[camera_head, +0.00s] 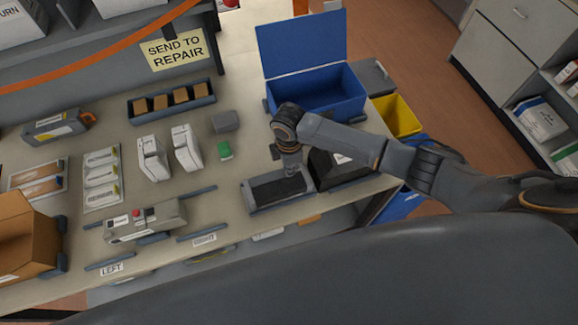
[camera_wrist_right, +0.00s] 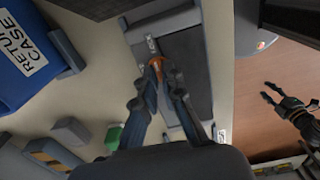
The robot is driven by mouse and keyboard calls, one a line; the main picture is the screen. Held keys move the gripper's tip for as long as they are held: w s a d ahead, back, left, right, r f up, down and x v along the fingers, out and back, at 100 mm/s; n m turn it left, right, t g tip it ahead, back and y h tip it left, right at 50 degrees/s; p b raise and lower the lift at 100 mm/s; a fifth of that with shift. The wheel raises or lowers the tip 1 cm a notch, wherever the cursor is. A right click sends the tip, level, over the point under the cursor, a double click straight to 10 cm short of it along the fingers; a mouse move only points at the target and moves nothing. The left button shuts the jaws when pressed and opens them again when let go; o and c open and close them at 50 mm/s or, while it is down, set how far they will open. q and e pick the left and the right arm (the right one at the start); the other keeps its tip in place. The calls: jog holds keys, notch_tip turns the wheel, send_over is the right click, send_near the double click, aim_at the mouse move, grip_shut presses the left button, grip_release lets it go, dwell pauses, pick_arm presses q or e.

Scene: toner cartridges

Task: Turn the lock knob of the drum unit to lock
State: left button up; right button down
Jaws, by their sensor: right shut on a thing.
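A grey cradle (camera_head: 252,206) with a dark slab (camera_head: 278,188), apparently the drum unit, lies near the table's front edge. In the right wrist view the dark slab (camera_wrist_right: 183,75) has an orange knob (camera_wrist_right: 156,66) at its edge, with small pale marks beside it. My right gripper (camera_head: 291,171) reaches down over the slab's back edge. In the wrist view its fingertips (camera_wrist_right: 157,72) are closed on the orange knob, partly hiding it. Which way the knob points is unclear. My left gripper (camera_wrist_right: 270,91) shows in the wrist view with its fingers apart, empty, over the floor.
An open blue case (camera_head: 318,92) stands behind my right arm and a black tray (camera_head: 345,165) sits right of the cradle. A grey block (camera_head: 226,121) and green piece (camera_head: 224,150) lie to the left. A grey device (camera_head: 145,222) lies front left. An orange-ended unit (camera_head: 56,125) lies far left.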

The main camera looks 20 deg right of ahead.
jog(key=c, duration=1.3)
grip_release()
jog(key=shift+s+a+f, duration=0.1)
jog(key=shift+s+f, duration=0.1)
jog(key=shift+s, duration=0.1)
jog(key=shift+o, duration=0.6)
jog(key=shift+w, duration=0.15)
jog(key=shift+w, duration=0.1)
jog(key=shift+r, duration=0.15)
notch_tip(320, 180, up, 12)
